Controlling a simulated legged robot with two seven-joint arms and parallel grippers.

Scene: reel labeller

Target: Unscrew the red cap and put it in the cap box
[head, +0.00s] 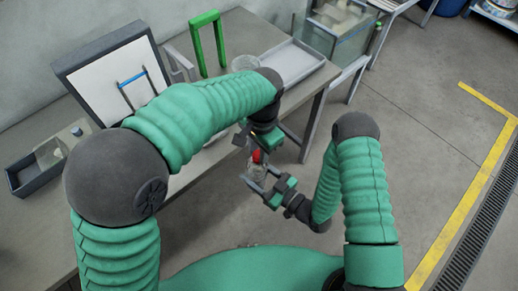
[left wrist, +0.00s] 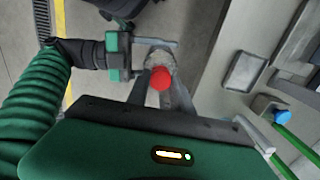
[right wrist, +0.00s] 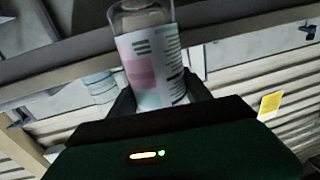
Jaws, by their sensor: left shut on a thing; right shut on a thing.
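The red cap (head: 256,156) sits on top of a clear bottle (head: 257,172), held in the air in front of the table. My left gripper (head: 257,150) is shut on the red cap from above; the left wrist view shows the cap (left wrist: 160,87) between its fingers. My right gripper (head: 263,179) is shut around the bottle. The right wrist view shows the labelled bottle (right wrist: 152,65) between the fingers, its cap out of frame. Whether the cap is loose on the bottle I cannot tell. I cannot tell for sure which container is the cap box.
A dark open box (head: 38,183) with a clear item stands at the table's left end. A grey tray (head: 318,62) lies at the right end near a green frame (head: 220,42). A blue-topped item (left wrist: 282,116) shows in the left wrist view. The floor right is clear.

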